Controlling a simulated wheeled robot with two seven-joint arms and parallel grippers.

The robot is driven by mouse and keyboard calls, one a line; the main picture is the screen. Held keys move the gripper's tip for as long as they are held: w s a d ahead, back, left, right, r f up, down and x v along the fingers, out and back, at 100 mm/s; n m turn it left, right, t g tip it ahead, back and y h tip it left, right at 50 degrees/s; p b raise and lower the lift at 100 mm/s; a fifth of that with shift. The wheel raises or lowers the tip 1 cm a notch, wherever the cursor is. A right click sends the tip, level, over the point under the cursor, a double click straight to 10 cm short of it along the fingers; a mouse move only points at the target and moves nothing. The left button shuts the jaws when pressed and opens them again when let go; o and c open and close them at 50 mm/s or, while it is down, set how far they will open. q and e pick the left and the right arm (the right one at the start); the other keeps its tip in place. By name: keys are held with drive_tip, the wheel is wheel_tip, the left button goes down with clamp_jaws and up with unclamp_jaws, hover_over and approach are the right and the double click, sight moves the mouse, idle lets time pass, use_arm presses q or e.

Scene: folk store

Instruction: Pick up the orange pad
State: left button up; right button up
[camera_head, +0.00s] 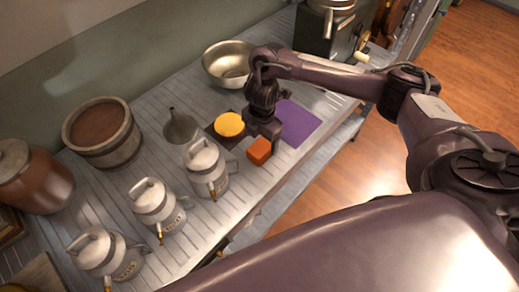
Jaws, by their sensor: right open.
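The orange pad (260,151), a small orange block, lies on the slatted grey counter near its front edge. My right gripper (264,134) points down just behind the pad, with its dark fingers close to the pad's far side. The gripper is open, and the pad does not appear to be held. I cannot tell whether the fingers touch it. My left gripper is not in view.
A yellow disc (229,124) on a dark square lies left of the gripper, and a purple mat (302,122) lies right. A metal bowl (226,63) and funnel (180,127) stand behind. Several white canisters (204,164) line the left front, near a wooden bucket (103,135).

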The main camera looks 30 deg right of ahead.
sight(261, 147)
wheel_tip(261, 147, down, 5)
drive_tip(key=shift+a+r+b, duration=0.15)
drive_tip(key=shift+b, duration=0.25)
drive_tip(key=shift+f, duration=0.25)
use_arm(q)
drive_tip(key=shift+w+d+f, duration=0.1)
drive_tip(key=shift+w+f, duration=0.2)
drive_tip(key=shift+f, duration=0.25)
use_arm(e)
drive_tip(key=c, duration=1.1)
